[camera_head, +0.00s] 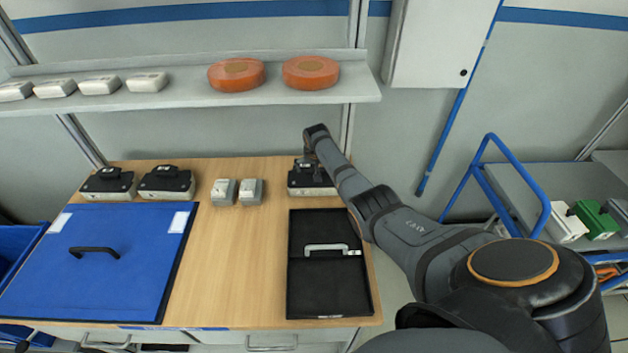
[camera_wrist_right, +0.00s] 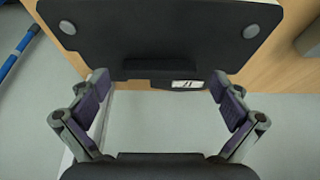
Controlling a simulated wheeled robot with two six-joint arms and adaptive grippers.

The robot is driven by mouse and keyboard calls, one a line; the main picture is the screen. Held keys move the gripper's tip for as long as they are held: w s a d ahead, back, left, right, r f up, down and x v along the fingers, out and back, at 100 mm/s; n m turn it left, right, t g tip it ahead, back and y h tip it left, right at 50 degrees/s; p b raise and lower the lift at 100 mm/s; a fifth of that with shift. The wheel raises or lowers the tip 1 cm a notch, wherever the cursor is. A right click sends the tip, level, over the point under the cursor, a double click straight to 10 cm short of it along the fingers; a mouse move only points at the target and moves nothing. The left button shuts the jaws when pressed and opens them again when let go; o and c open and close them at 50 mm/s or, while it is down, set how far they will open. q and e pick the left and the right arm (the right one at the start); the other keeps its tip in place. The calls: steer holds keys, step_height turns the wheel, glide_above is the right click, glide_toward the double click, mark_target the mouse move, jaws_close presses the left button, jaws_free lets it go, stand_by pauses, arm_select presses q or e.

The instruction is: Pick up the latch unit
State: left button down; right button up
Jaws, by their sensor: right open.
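A unit with a black top and a pale base, which I take as the latch unit (camera_head: 311,190), stands at the back right of the wooden table. My right gripper (camera_head: 308,162) is directly at it in the head view and partly hides its top. In the right wrist view, the black top (camera_wrist_right: 165,45) with two round grey pads fills the upper middle. My right gripper (camera_wrist_right: 160,98) is open there, its fingers apart below the black top's near edge. I cannot tell whether they touch it. My left gripper is not in view.
Two similar black-topped units (camera_head: 166,183) stand at the back left. Two small grey boxes (camera_head: 237,191) stand mid-table. A black case (camera_head: 330,290) lies in front of the unit, and a blue lid (camera_head: 95,280) lies left. A shelf (camera_head: 200,105) hangs above; bare wood lies centre.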

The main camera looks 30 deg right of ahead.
steer(key=shift+c, duration=1.1)
steer(key=c, duration=1.6)
steer(key=shift+c, duration=0.2)
steer(key=shift+r, duration=0.15)
